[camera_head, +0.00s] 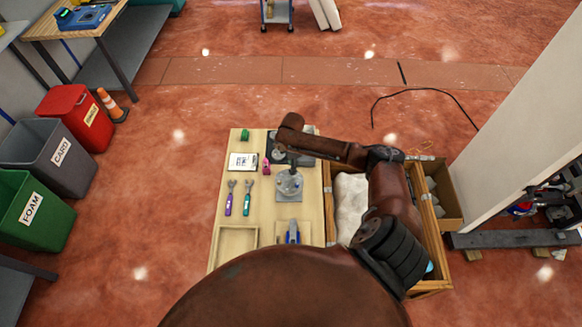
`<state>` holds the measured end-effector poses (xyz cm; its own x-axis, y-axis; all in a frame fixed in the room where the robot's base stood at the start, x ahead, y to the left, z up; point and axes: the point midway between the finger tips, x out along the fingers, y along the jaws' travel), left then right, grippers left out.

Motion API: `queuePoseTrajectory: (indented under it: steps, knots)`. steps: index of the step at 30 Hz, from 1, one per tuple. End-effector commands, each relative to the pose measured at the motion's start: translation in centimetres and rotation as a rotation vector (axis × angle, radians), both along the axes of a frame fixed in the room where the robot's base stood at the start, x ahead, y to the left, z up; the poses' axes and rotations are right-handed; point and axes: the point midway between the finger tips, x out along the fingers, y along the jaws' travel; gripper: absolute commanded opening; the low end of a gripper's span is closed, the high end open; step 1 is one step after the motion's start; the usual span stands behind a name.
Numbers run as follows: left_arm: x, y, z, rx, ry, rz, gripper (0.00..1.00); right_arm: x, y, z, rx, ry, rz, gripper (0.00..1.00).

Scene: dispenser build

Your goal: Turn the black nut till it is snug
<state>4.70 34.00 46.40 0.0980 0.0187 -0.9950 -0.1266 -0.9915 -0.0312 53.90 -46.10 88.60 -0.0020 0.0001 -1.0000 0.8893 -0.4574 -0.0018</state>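A grey fixture (289,195) with a round metal part on top stands near the middle of the light wooden bench (270,216). My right arm reaches in from the right, and my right gripper (290,168) points down right over the round part. The fingers are small and dark here, so I cannot tell whether they are open or shut, or touching anything. I cannot make out the black nut; the gripper may cover it. My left gripper is out of view.
Left of the fixture lie a purple wrench (230,198), a teal wrench (247,198), a white card (242,162) and a magenta item (266,167). A blue-grey tool (293,232) lies in front. A wooden crate with a white bag (350,207) stands right, partly behind my arm.

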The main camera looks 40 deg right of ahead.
Motion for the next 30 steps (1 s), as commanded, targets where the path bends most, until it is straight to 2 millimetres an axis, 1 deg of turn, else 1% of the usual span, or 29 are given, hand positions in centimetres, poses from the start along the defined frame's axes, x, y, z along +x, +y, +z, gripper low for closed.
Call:
queuePoseTrajectory:
  steps: [1,3,6,15,27,28,30]
  knots:
    - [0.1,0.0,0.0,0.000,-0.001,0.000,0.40,0.0,0.1,-0.7,0.000,0.001,0.000,0.30]
    - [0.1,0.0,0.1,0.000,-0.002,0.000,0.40,0.0,0.1,-1.3,0.000,0.001,0.000,0.30]
    - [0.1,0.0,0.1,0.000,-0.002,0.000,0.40,0.1,0.1,-1.9,0.000,-0.001,0.001,0.30]
    - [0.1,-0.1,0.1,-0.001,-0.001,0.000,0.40,0.2,0.2,-2.1,0.000,-0.001,0.003,0.29]
    - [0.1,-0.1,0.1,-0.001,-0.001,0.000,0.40,0.2,0.2,-2.1,0.000,-0.001,0.003,0.01]
    - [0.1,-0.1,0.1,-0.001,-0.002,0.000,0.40,0.2,0.2,-2.1,0.000,-0.001,0.003,0.00]
    - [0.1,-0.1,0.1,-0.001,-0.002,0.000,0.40,0.2,0.2,-2.1,0.000,-0.001,0.003,0.00]
